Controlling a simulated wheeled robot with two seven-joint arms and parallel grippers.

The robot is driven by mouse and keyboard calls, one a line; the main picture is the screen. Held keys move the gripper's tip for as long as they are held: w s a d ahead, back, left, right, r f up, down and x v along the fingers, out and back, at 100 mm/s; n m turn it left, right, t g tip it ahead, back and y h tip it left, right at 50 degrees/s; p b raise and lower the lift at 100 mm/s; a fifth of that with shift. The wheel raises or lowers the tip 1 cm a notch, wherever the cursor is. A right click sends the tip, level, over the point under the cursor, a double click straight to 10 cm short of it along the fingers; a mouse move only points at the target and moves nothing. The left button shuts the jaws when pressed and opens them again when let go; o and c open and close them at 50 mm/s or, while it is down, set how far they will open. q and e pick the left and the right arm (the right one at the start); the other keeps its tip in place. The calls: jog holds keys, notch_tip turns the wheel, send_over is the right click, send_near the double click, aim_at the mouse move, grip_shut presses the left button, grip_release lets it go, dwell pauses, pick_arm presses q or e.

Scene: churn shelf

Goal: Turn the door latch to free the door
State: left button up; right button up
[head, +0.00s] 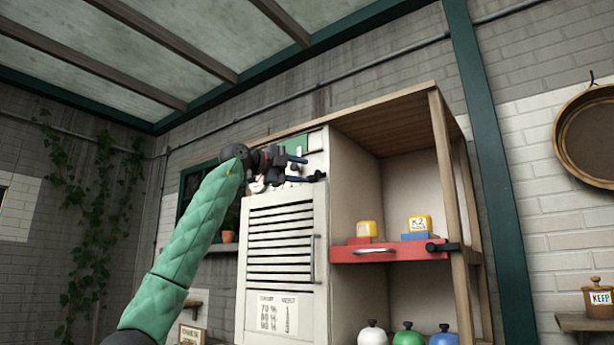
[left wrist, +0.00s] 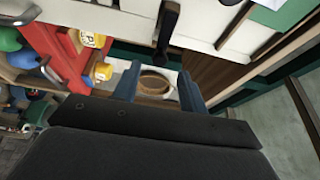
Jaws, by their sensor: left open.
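The white louvred door (head: 287,245) hangs on the left side of the wooden shelf unit, with a vertical metal handle (head: 314,258) on its right side. A small black latch (head: 316,176) sits at the door's top right corner; the latch also shows in the left wrist view (left wrist: 168,38) as a dark bar against white panels. In the left wrist view my left gripper (left wrist: 158,88) is empty; contact with the latch cannot be told. My right gripper is not in view.
A red drawer (head: 390,252) with yellow and blue blocks is right of the door, with a black fitting (head: 442,247) at its right end. Coloured domed weights stand below. A wooden post (head: 441,170) edges the shelf. A round pan (head: 590,135) hangs at right.

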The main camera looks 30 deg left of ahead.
pick_arm(q)
jog(key=b+v, duration=0.1)
jog(key=v, duration=0.3)
jog(key=shift+s+a, duration=0.1)
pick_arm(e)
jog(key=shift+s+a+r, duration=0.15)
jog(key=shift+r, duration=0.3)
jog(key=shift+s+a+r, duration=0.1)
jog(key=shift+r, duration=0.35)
pick_arm(q)
jog(key=shift+m, duration=0.3)
